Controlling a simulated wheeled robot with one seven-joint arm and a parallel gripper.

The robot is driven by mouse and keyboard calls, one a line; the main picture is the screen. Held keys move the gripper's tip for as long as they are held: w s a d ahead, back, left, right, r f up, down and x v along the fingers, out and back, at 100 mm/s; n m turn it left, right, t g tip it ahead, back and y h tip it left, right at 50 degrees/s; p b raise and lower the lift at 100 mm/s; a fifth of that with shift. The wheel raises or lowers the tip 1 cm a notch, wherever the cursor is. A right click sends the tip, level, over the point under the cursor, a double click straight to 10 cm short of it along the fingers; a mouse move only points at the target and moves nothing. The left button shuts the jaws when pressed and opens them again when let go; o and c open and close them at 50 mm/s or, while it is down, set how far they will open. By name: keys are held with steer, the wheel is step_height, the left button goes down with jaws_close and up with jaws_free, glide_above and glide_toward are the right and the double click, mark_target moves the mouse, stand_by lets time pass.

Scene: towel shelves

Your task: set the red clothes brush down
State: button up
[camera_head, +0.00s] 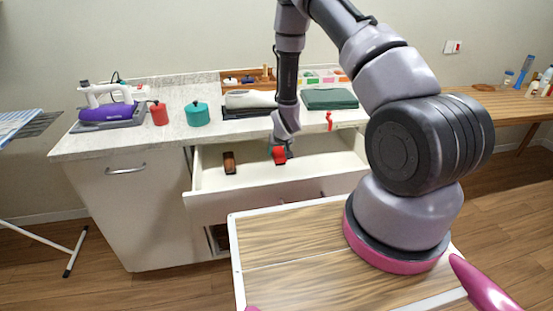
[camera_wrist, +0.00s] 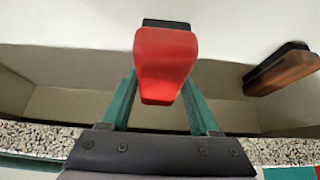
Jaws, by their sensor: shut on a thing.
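The red clothes brush (camera_wrist: 164,65) is between the two green fingers of my gripper (camera_wrist: 158,100) in the wrist view, with a dark part showing behind its red body. My gripper is shut on it. In the head view the red brush (camera_head: 280,155) is at the end of my arm, over the open white drawer (camera_head: 205,183). I cannot tell whether the brush touches the drawer floor.
A brown brush (camera_head: 229,163) lies in the drawer to the left, and it also shows in the wrist view (camera_wrist: 283,70). The countertop (camera_head: 180,133) above holds a purple iron (camera_head: 108,112), a red canister (camera_head: 159,114), a teal pot (camera_head: 197,114) and a green folded towel (camera_head: 330,99).

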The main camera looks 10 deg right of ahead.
steer(key=shift+a+f, duration=0.15)
steer(key=shift+f, duration=0.75)
steer(key=shift+a+f, duration=0.1)
steer(key=shift+f, duration=0.75)
steer(key=shift+f, duration=0.1)
steer(key=o, duration=1.3)
steer(key=shift+f, duration=0.1)
